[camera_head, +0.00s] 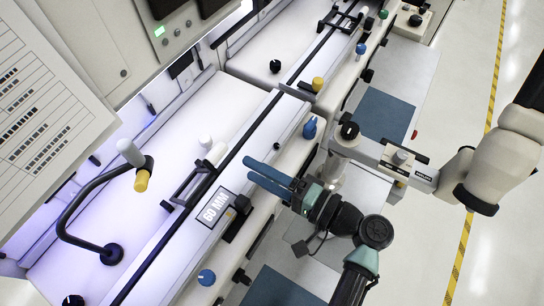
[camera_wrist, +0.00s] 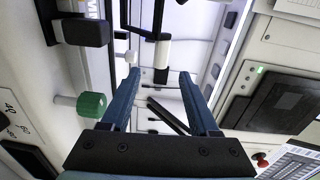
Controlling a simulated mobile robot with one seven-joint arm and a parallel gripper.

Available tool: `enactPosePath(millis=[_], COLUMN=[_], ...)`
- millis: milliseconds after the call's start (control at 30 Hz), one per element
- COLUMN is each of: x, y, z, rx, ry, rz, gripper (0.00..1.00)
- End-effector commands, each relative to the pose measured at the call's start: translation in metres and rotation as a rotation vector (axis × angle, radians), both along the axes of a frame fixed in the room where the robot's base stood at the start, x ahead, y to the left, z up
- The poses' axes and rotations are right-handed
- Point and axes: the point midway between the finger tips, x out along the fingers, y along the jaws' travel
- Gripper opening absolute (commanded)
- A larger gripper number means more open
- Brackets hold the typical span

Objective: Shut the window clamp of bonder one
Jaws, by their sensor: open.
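The window clamp of the nearest bonder appears to be the black frame (camera_head: 188,187) on the white deck, with a white cylindrical handle (camera_head: 216,154) at its far end. It stands beside the dark rail and the "60 MN" label (camera_head: 215,207). My gripper (camera_head: 248,169), with two blue fingers, is open and empty, just right of the clamp and pointing toward it. In the wrist view my gripper (camera_wrist: 158,78) also shows apart-spread fingers. A white cylinder on a black bar (camera_wrist: 162,60) appears between the fingertips, beyond them; I cannot tell its exact distance.
A bent black arm (camera_head: 75,215) with a white and yellow end stands left on the deck. A blue knob (camera_head: 310,127) and a yellow knob (camera_head: 318,84) sit farther along the row. A green knob (camera_wrist: 92,105) is left of my fingers. The right-hand aisle floor (camera_head: 490,240) is clear.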

Motion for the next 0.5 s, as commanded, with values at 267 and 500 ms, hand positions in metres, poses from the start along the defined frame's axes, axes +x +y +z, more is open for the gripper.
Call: enactPosePath(millis=[267, 500], x=[-0.005, 0.009], y=[0.002, 0.024], z=[-0.001, -0.001], rx=[0.039, 0.038], ry=[0.009, 0.009], rz=[0.008, 0.011], gripper=[0.61, 0.61])
